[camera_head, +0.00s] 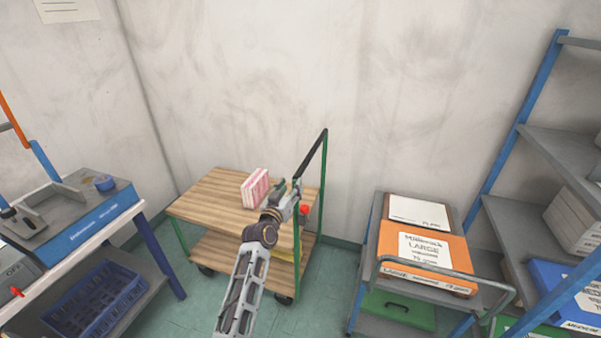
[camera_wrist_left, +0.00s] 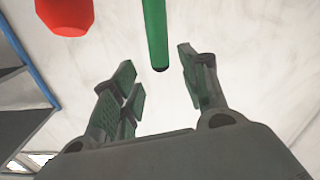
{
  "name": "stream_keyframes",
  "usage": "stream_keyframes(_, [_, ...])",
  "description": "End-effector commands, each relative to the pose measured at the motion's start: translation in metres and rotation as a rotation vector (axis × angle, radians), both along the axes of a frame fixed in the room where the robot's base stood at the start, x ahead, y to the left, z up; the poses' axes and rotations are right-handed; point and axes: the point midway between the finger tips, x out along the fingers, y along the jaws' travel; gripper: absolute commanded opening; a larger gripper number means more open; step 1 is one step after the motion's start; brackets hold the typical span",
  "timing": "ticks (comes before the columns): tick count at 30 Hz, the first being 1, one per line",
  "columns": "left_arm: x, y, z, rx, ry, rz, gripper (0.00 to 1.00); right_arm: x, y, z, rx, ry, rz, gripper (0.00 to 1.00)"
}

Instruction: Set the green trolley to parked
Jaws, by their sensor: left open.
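The green trolley (camera_head: 212,195) stands against the back wall, with two wooden shelves, a green frame and dark castors. Its upright handle (camera_head: 324,165) rises at the right end, with a black sloping top bar. A red knob (camera_head: 305,209) shows beside my left gripper (camera_head: 291,190), which is at the trolley's right end. In the left wrist view the gripper (camera_wrist_left: 157,72) is open; a green bar (camera_wrist_left: 154,30) ends near the gap between its fingers, and the red knob (camera_wrist_left: 65,14) is to the left. I cannot tell whether they touch. My right gripper is out of view.
A pink-and-white striped item (camera_head: 255,187) stands on the trolley's top. A grey cart (camera_head: 461,213) with orange and white packages is to the right, beside a blue-framed shelf (camera_head: 516,135). A workbench (camera_head: 90,228) with a blue crate below is left. Green floor shows between.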

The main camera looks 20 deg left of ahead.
Motion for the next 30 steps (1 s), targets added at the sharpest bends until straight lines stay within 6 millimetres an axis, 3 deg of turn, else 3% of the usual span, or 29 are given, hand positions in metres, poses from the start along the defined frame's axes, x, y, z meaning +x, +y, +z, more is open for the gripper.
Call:
stream_keyframes(18, [0.052,-0.001,0.0,-0.001,-0.001,0.0,0.44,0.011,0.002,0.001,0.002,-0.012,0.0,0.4])
stream_keyframes(30, [0.084,-0.003,0.0,0.0,-0.001,0.0,0.44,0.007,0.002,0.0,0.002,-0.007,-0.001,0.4])
